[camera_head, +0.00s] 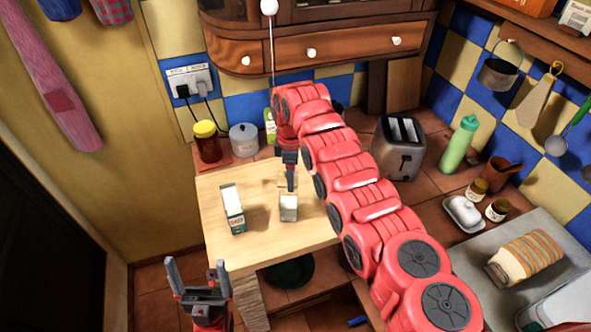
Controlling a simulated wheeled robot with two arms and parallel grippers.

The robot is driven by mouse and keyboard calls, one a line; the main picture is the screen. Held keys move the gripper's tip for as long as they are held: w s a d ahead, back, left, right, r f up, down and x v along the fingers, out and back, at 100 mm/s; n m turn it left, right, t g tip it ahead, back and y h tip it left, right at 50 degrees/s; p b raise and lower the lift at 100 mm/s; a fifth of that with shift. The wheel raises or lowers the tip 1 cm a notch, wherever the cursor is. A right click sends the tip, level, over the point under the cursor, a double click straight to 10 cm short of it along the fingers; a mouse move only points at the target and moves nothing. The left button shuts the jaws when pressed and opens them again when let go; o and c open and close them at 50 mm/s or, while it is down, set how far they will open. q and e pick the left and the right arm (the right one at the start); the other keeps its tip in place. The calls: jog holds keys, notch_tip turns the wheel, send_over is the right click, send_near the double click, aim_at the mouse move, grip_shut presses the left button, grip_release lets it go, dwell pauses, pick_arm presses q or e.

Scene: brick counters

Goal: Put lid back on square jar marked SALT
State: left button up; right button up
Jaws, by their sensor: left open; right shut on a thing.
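A small pale square jar (288,213) stands on the light wooden worktop (260,240). I cannot read its marking at this size. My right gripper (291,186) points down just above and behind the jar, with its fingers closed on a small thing. That thing is too small and too hidden to tell whether it is the lid. My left gripper (196,268) is open and empty, with its fingers up, in front of the worktop at the lower left, away from the jar.
A green-and-white carton (235,222) stands left of the jar. A jar with a yellow lid (207,147) and a round grey pot (244,143) stand at the back left. A toaster (396,160) is to the right. My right arm crosses above the worktop's right side.

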jog(key=shift+f, duration=0.65)
jog(key=shift+f+b, duration=1.3)
jog(key=shift+f, duration=1.05)
jog(key=shift+r, duration=0.1)
jog(key=shift+b, duration=0.35)
jog(key=shift+f+b, duration=0.4)
jog(key=shift+b, duration=0.45)
jog(key=o, duration=1.3)
jog(key=shift+c, duration=0.2)
jog(key=shift+r, duration=0.2)
